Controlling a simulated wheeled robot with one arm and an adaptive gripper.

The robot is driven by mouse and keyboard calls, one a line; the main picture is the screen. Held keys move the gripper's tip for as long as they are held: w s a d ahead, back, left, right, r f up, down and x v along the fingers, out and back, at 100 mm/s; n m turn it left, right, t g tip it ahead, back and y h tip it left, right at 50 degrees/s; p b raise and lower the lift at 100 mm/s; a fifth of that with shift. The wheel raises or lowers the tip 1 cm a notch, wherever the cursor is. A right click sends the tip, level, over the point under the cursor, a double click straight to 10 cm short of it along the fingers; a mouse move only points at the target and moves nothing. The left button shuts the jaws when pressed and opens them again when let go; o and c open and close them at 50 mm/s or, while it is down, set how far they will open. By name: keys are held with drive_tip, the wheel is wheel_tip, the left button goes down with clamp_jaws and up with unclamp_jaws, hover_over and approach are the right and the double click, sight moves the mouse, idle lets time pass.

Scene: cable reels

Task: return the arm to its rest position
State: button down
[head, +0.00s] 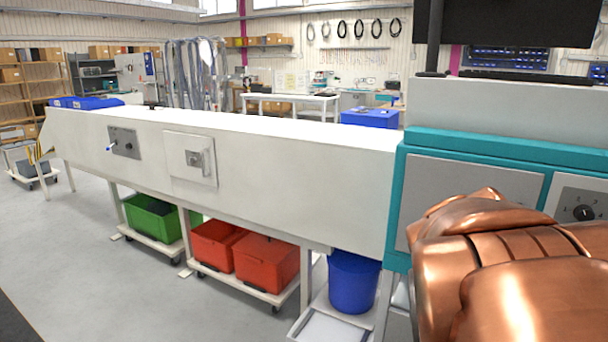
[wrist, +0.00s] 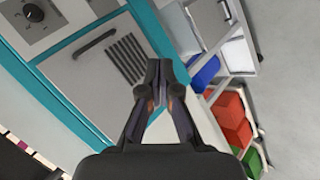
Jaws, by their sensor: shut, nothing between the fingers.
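My gripper (wrist: 158,75) shows in the wrist view, with its two dark fingers closed together and nothing between them. It is in front of the teal and grey machine cabinet (wrist: 85,75), whose handle and vent slots lie just left of the fingertips. The gap between fingers and cabinet cannot be judged. In the head view a copper-coloured part of my arm fills the lower right and covers part of the cabinet (head: 470,187). The gripper itself does not show in the head view.
A long white machine housing (head: 300,185) runs left from the cabinet. Under it are a green crate (head: 150,218), red crates (head: 268,264) on a wheeled dolly and a blue bin (head: 353,283). Open grey floor (head: 90,270) lies at the left.

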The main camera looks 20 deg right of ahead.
drive_tip(key=s+a+f+g+y, duration=0.2)
drive_tip(key=s+a+f, duration=0.2)
drive_tip(key=a, duration=0.5)
drive_tip(key=s+a+f+m+g+y, duration=0.1)
drive_tip(key=s+a+f+y, duration=0.2)
drive_tip(key=a, duration=0.6)
drive_tip(key=s+a+f+g+y, duration=0.2)
drive_tip(key=s+a+f+y, duration=0.1)
drive_tip(key=s+a+f, duration=0.2)
drive_tip(key=s+a, duration=0.2)
drive_tip(key=a, duration=0.2)
drive_tip(key=shift+s+a+f+g, duration=0.25)
drive_tip(key=shift+s+a+g, duration=0.05)
drive_tip(key=shift+s+a, duration=0.05)
drive_tip(key=shift+d, duration=0.1)
